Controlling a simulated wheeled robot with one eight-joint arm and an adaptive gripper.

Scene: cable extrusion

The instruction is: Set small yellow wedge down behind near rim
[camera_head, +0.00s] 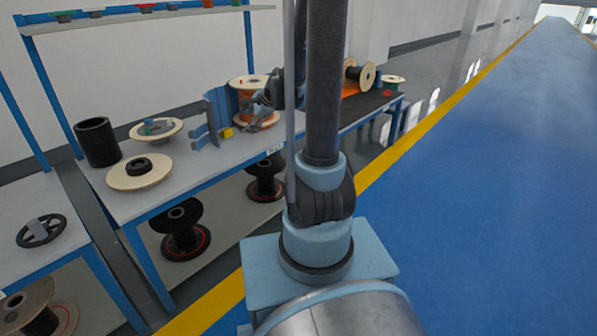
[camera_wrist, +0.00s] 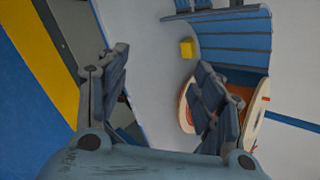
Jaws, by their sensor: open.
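The small yellow wedge (camera_head: 227,132) sits on the grey workbench (camera_head: 205,165), close to the foot of a blue upright piece (camera_head: 213,112). In the wrist view the yellow wedge (camera_wrist: 186,48) lies on the pale bench top beside the blue slatted piece (camera_wrist: 235,45); I cannot tell whether they touch. My gripper (camera_head: 262,99) is above the bench, right of the wedge, partly hidden by my arm. In the wrist view my gripper (camera_wrist: 160,85) is open with nothing between its fingers. The wedge is beyond the fingertips, apart from them. The bench's near rim (camera_head: 262,152) faces my base.
A wooden spool with orange cable (camera_head: 245,108) stands beside my gripper; it shows by the right finger in the wrist view (camera_wrist: 255,115). Flat spools (camera_head: 140,172) and a black cylinder (camera_head: 97,142) occupy the bench's left. Black reels (camera_head: 184,232) sit on the lower shelf.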

